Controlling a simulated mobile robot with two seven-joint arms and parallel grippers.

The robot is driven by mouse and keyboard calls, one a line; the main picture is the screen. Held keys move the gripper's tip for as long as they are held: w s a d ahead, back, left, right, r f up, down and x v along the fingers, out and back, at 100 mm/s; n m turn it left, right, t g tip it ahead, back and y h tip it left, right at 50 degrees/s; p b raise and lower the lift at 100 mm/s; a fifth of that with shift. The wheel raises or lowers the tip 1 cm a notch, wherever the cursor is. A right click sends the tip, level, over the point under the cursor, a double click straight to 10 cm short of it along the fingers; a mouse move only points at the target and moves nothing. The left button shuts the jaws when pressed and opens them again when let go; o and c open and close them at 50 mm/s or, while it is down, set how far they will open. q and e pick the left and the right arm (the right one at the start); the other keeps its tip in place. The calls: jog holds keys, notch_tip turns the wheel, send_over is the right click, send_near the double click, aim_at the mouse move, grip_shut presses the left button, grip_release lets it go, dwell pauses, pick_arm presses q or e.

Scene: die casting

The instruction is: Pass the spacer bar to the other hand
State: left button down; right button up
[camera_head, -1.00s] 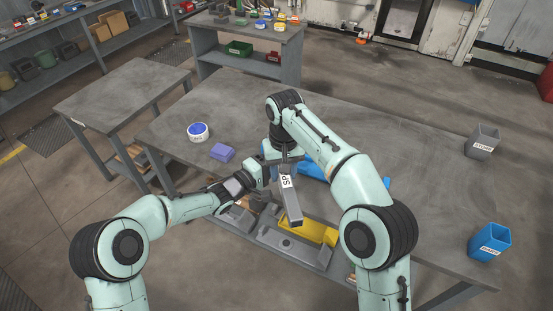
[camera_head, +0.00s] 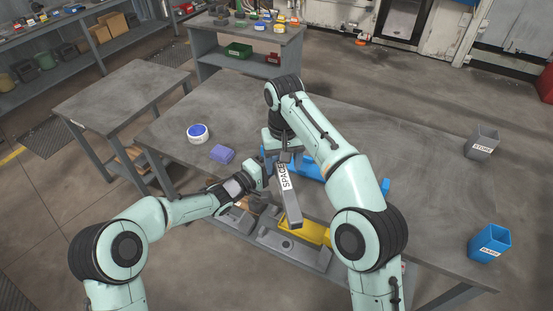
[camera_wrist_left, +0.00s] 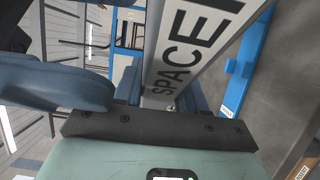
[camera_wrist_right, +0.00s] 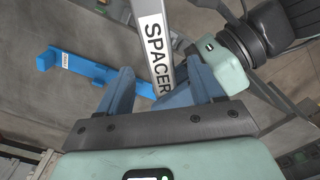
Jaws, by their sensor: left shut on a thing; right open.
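The grey spacer bar (camera_head: 289,203), with a white label, is held tilted above the table in the head view. My left gripper (camera_head: 266,176) is shut on the bar from the left. In the left wrist view, the bar (camera_wrist_left: 185,55) rises between the blue fingers. My right gripper (camera_head: 283,153) is open at the bar's upper end. In the right wrist view, its fingers (camera_wrist_right: 160,95) stand apart on either side of the bar (camera_wrist_right: 154,45). In the head view, the fingertips are partly hidden, and I cannot tell whether the right fingers touch the bar.
Below the bar are a yellow bin (camera_head: 313,232) and a grey fixture (camera_head: 275,241). A blue holder (camera_head: 310,180) lies behind. A purple block (camera_head: 222,154) and a blue-topped round container (camera_head: 197,133) sit left. Grey (camera_head: 482,143) and blue (camera_head: 489,243) bins stand right.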

aim_at(283, 173)
jog(key=shift+r, duration=1.85)
jog(key=w+d+f+m+y, duration=0.1)
jog(key=d+f, duration=0.4)
jog(key=d, duration=0.2)
jog(key=s+a+f+y, duration=0.1)
jog(key=s+f, duration=0.2)
jog(key=f, duration=1.3)
jog(key=s+f+y, duration=0.1)
jog(key=s+f, duration=0.3)
jog(key=f, duration=1.1)
jog(key=s+f+m+y, duration=0.1)
jog(key=s+f+m, duration=0.1)
jog(key=s+f, duration=1.05)
jog(key=s+m, duration=0.2)
jog(key=s, duration=1.3)
jog(key=shift+s+f+g, duration=0.15)
jog(key=shift+s+g, duration=0.05)
jog(key=shift+g, duration=0.1)
jog(key=shift+d, duration=0.1)
